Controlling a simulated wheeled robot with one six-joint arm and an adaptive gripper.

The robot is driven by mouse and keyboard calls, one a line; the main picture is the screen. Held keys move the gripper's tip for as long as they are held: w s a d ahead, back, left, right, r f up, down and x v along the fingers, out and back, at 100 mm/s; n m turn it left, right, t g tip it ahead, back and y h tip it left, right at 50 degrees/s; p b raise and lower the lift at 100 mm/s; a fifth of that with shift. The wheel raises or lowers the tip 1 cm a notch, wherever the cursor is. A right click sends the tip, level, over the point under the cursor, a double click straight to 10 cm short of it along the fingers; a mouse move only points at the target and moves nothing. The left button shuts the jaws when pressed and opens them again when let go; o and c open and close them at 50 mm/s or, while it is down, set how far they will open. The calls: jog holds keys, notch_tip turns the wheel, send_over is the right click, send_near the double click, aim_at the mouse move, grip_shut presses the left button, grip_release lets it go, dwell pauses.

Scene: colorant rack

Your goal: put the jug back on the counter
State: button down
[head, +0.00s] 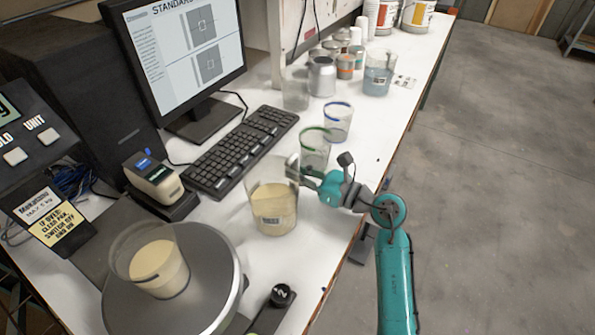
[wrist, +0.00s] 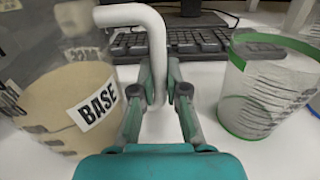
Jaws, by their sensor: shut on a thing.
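The jug (head: 272,208) is clear, holds cream-coloured liquid and stands upright over the counter (head: 265,262), in front of the keyboard. In the wrist view the jug (wrist: 75,105) fills the left side, with a BASE label facing me. Its white handle (wrist: 157,50) runs down between my fingers. My gripper (head: 303,174) is on the jug's right side, and in the wrist view my gripper (wrist: 160,88) is shut on the handle. I cannot tell whether the jug's bottom touches the counter.
A green-rimmed cup (head: 314,152) stands close behind my gripper, with a blue-rimmed cup (head: 337,122) beyond it. A clear cup of cream liquid (head: 158,270) sits on the round scale plate (head: 218,285). The keyboard (head: 240,150) lies behind the jug. The counter's right edge runs beneath my arm.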

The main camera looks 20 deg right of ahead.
jog(key=c, duration=1.2)
grip_release()
jog(key=shift+f, duration=0.1)
jog(key=shift+s, duration=0.1)
jog(key=v, duration=1.2)
